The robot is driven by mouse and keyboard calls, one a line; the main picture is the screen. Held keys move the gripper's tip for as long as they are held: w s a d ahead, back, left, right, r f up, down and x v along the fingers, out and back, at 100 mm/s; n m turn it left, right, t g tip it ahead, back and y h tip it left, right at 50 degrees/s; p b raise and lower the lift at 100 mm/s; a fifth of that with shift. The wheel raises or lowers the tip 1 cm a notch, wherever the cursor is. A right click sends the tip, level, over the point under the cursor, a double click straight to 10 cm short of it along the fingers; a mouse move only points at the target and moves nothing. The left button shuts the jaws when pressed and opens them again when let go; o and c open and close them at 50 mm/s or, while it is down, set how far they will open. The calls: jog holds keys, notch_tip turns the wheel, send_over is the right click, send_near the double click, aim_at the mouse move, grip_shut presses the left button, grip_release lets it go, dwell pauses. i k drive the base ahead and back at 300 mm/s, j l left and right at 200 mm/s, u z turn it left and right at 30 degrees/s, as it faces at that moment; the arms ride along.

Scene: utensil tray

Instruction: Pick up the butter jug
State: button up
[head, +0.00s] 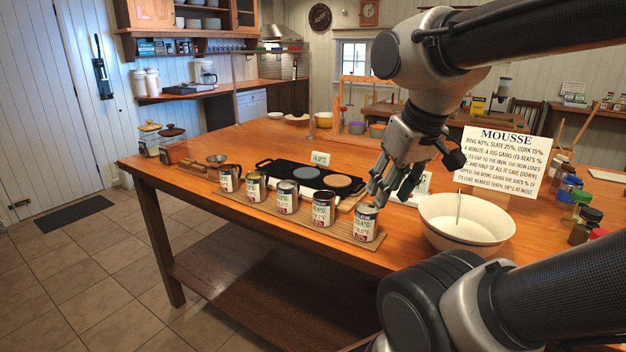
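Several small metal cans with white and red labels stand upright in a row on a slatted wooden board: the leftmost (229,179), the second (256,187), the middle one (287,198), the fourth (323,210) and the rightmost (366,224). Their label text is too small to read, so I cannot tell which, if any, is the butter jug. My gripper (388,197) points down just above and right of the rightmost can. Its fingers look spread, with nothing visible between them. I cannot tell whether a finger touches that can.
A black griddle (290,170) with round plates lies behind the row. A white bowl (450,240) with a utensil stands right of my gripper. A MOUSSE sign (503,155) stands behind it. Several jars (583,222) line the right edge.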

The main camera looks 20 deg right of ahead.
aim_at(256, 185)
jog(key=i+j+z, duration=0.25)
jog(key=j+z, duration=0.25)
jog(key=i+j+z, duration=0.1)
jog(key=j+z, duration=0.2)
jog(key=i+j+z, duration=0.15)
jog(key=j, duration=0.5)
jog(key=k, duration=0.05)
